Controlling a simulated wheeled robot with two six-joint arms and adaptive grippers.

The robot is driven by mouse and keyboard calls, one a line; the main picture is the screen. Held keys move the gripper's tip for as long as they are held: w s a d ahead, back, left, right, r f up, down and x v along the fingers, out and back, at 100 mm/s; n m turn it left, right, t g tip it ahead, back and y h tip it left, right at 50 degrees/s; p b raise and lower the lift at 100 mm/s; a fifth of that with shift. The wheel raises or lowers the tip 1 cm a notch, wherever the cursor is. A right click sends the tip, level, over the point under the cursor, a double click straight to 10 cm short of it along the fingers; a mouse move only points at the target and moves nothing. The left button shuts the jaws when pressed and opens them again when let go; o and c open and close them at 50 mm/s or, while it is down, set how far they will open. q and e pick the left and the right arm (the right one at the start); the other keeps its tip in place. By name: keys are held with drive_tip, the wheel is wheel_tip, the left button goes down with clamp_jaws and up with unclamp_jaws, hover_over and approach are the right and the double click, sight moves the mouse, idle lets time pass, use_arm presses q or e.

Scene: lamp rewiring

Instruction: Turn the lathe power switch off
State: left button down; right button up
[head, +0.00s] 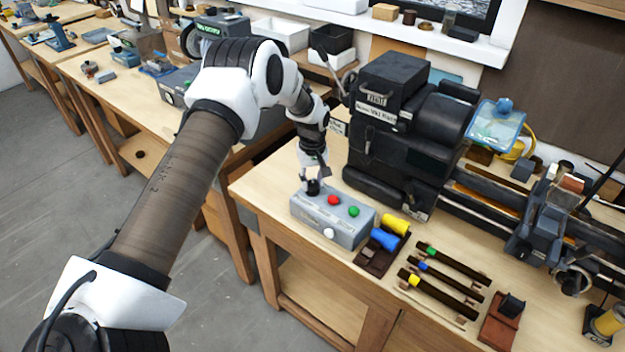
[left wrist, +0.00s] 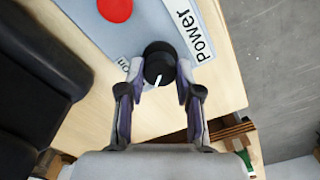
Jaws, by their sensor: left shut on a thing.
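The grey lathe switch box (head: 350,234) stands at the bench's left front, in front of the black lathe headstock (head: 392,140). It bears a red button (head: 334,200), a green button (head: 354,211) and a white knob (head: 328,233). The black power switch knob (left wrist: 158,58) shows in the left wrist view beside a "Power" label (left wrist: 194,36). Its white pointer line faces the bottom of that picture. A partly hidden label ending in "on" (left wrist: 125,64) lies to its left. My left gripper (head: 313,184) points down, its fingers closed around the knob's sides. My right gripper is out of view.
Right of the box are a holder with yellow and blue handles (head: 396,224), several dark tools with coloured marks (head: 440,278) and a brown block (head: 502,322). The lathe bed runs right. A narrow bare bench strip lies left of the box.

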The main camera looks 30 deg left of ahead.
sight(313, 183)
use_arm(q)
drive_tip(key=shift+s+f+n, duration=0.1)
drive_tip(key=shift+n, duration=0.4)
drive_tip(key=c, duration=0.8)
unclamp_jaws()
wheel_tip(313, 183, up, 12)
